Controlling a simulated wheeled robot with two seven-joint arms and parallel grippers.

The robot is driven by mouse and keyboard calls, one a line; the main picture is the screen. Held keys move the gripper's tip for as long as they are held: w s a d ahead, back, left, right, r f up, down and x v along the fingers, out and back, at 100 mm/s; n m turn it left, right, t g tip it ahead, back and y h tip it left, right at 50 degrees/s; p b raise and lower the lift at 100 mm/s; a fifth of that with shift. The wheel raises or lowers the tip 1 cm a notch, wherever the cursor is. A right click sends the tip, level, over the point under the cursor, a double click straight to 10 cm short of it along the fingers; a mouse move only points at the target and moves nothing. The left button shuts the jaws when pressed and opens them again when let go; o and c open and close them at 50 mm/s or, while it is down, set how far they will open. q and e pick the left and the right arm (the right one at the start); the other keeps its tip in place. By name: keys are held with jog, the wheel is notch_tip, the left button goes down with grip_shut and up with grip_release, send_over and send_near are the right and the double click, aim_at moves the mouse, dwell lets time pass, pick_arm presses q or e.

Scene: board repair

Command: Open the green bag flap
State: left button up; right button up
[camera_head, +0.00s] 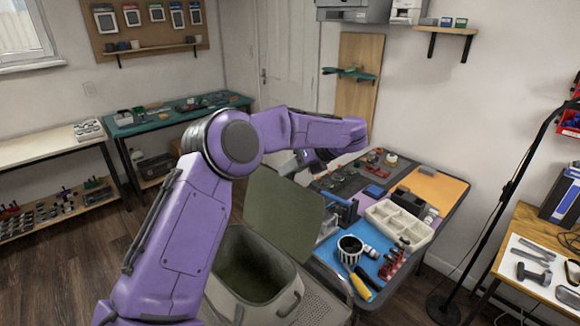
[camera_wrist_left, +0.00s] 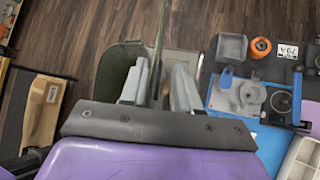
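The green bag (camera_head: 252,292) stands at the bottom centre of the head view, and its dark inside shows. Its flap (camera_head: 283,208) is raised and leans toward the workbench. My left gripper (camera_head: 303,157) is beyond the flap's upper edge, partly hidden by my arm. In the left wrist view, the gripper's fingers (camera_wrist_left: 160,85) stand apart, with the thin green flap (camera_wrist_left: 158,40) seen edge-on between them. A gap shows beside the flap, so the fingers look open. Part of the bag (camera_wrist_left: 115,68) shows left of the fingers. My right gripper is not in view.
The workbench beside the bag holds a white compartment tray (camera_head: 398,222), a black-and-white cup (camera_head: 349,249), a yellow-handled tool (camera_head: 362,284) and a blue fixture (camera_head: 341,209). A chair (camera_head: 325,300) is close to the bag. A lamp stand (camera_head: 497,205) rises at the right.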

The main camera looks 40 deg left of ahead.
pick_arm(q)
jog(key=shift+s+a+f, duration=0.15)
jog(key=shift+a+f, duration=0.05)
jog(key=shift+f, duration=0.1)
jog(key=shift+s+r, duration=0.1)
grip_shut()
dwell(1.2)
